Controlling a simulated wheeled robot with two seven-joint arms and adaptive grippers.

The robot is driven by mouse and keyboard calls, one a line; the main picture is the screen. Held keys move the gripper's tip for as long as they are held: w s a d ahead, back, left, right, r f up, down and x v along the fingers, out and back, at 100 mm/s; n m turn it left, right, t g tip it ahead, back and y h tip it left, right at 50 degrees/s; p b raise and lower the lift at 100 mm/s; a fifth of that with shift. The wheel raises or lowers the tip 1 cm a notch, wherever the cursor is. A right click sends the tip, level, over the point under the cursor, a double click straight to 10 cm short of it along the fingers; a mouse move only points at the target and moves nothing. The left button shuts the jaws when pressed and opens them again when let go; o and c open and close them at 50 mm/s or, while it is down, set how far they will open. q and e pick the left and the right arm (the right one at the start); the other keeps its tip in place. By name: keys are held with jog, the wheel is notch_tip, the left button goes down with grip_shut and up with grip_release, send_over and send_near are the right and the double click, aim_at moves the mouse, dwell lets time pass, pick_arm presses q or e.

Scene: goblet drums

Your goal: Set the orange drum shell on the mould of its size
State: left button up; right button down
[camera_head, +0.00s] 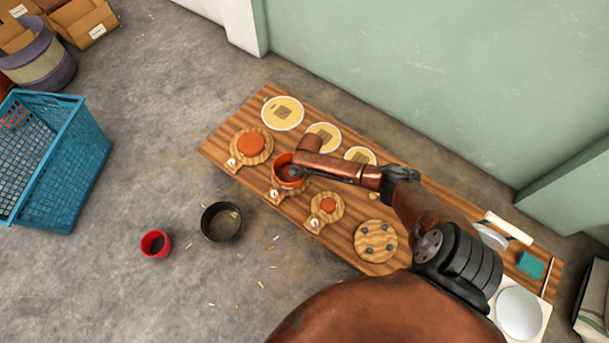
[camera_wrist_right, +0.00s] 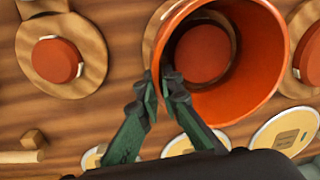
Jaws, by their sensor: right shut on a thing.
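The orange drum shell (camera_head: 287,182) is an open ring over the middle of three round wooden moulds. My right gripper (camera_head: 296,171) is shut on its wall; the fingertips (camera_wrist_right: 162,85) show at the rim in the right wrist view. Through the shell (camera_wrist_right: 262,85) I see the middle mould's orange disc (camera_wrist_right: 203,53). I cannot tell whether the shell touches the board or hangs just above it. The larger mould (camera_head: 251,145) is on the left in the head view, and the smaller mould (camera_head: 327,206) on the right. My left gripper is not in view.
Several pale yellow discs (camera_head: 283,113) lie along the table's wall side. A round board with dark pegs (camera_head: 375,240) is to the right. A red cup (camera_head: 155,243), a black bowl (camera_head: 221,221) and a blue crate (camera_head: 62,165) stand on the floor.

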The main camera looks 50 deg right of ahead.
jog(key=shift+f, duration=0.2)
dwell(0.3)
jog(key=c, duration=2)
grip_release()
jog(key=shift+c, duration=0.2)
notch_tip(320, 180, up, 12)
jog(key=s, duration=0.1)
jog(key=shift+d, duration=0.15)
jog(key=shift+s+f, duration=0.1)
